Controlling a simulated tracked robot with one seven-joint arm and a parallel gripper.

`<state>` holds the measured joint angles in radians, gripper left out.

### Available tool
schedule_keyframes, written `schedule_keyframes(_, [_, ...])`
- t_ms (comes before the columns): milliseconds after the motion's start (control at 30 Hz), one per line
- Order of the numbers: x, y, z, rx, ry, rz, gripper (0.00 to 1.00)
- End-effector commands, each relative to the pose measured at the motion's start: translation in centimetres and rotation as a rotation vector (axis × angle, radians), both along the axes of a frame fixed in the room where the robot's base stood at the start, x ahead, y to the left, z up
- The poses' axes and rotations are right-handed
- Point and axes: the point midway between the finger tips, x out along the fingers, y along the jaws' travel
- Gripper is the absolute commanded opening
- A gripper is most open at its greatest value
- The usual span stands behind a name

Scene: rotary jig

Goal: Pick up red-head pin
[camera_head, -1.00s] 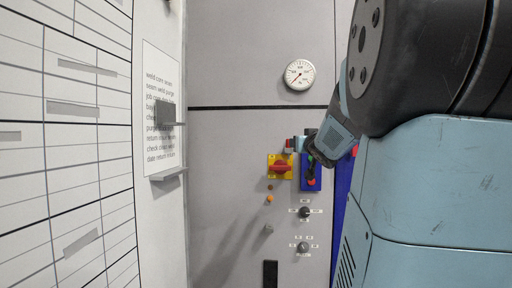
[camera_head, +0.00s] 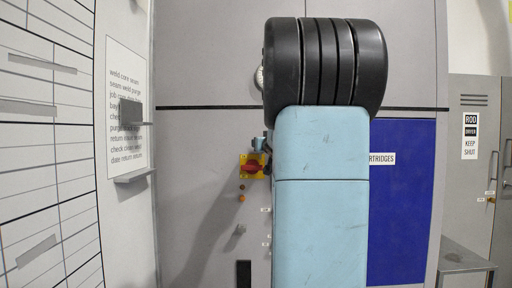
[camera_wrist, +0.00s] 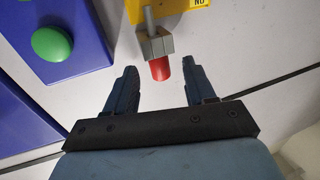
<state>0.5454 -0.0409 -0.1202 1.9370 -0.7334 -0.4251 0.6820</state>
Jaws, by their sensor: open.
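The red-head pin (camera_wrist: 160,69) shows in the wrist view as a short red cylinder at the end of a grey block (camera_wrist: 155,46), with a thin grey rod above the block. My gripper (camera_wrist: 159,66) is open, with one dark finger on each side of the red head. I see a gap on both sides, and neither finger visibly touches it. In the head view, a small part of my gripper (camera_head: 259,144) shows just above the red rotary switch (camera_head: 252,167). My arm hides the rest, and I cannot make out the pin there.
In the wrist view a yellow plate (camera_wrist: 178,8) is above the pin, and a blue box (camera_wrist: 75,66) with a green button (camera_wrist: 52,44) is at left. In the head view a blue panel (camera_head: 402,220) is right of my arm, and a small shelf (camera_head: 134,175) juts from the left wall.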

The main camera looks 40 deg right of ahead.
Motion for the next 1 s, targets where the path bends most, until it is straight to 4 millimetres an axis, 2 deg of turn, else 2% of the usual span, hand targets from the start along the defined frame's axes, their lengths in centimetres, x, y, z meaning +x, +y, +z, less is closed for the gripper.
schedule_keyframes(133, [1.00, -0.37, 0.00, 0.000, 0.000, 0.001, 0.54])
schedule_keyframes(400, [1.14, -0.38, 0.01, 0.000, 0.000, 0.001, 0.54])
schedule_keyframes(900, [1.15, -0.33, 0.00, 0.000, 0.000, 0.002, 0.06])
schedule_keyframes(1000, [1.16, -0.32, 0.00, 0.000, 0.000, 0.002, 0.00])
